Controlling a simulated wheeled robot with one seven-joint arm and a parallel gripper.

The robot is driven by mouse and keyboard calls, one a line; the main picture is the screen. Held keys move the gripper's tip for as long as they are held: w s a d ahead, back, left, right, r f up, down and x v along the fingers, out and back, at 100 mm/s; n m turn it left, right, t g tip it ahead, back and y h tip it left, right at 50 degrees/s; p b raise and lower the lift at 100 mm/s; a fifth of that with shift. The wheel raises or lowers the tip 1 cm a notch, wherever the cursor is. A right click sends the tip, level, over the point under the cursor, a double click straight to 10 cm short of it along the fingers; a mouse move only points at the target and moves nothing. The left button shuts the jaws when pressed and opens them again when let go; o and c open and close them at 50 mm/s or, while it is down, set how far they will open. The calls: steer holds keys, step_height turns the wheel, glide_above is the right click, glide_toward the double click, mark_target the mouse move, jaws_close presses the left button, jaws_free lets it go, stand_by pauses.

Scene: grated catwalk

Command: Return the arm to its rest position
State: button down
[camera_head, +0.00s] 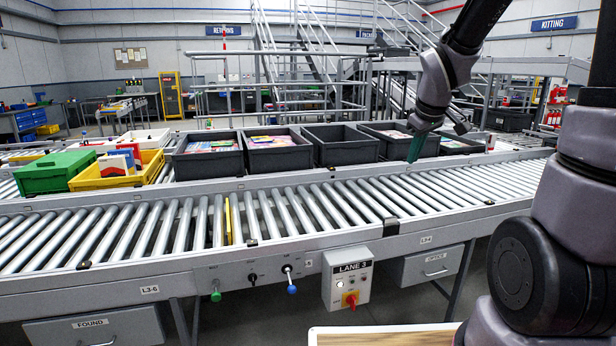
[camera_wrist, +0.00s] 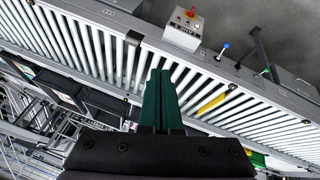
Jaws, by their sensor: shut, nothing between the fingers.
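My gripper (camera_head: 416,150) hangs from the arm at the upper right of the head view, in front of the dark bins and above the roller conveyor (camera_head: 300,203). Its green fingers point downward. In the wrist view the two green fingers (camera_wrist: 159,98) lie side by side, closed together with nothing between them. The arm is raised and stretched out over the conveyor, and its lower links fill the right edge of the head view. The gripper looks clear of the rollers.
Several dark bins (camera_head: 342,146), a green box (camera_head: 56,172) and a yellow bin (camera_head: 118,172) stand along the conveyor's far side. A Lane 3 control box (camera_head: 347,278) hangs on the near rail. A yellow strip (camera_head: 229,221) lies between rollers. A wood-topped surface (camera_head: 385,337) is at the bottom.

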steer(key=s+r+m+y, duration=0.1)
steer(key=s+r+m, duration=0.4)
steer(key=s, duration=0.4)
steer(key=s+a+r+m+t+y, duration=0.1)
steer(key=s+r+m, duration=0.4)
steer(key=s+r, duration=0.2)
steer(key=s, duration=0.2)
steer(key=shift+s+a+r+t, duration=0.15)
steer(key=shift+s+a+t, duration=0.1)
steer(key=shift+s+t, duration=0.05)
steer(key=c, duration=1.5)
jaws_free()
steer(key=shift+c, duration=0.2)
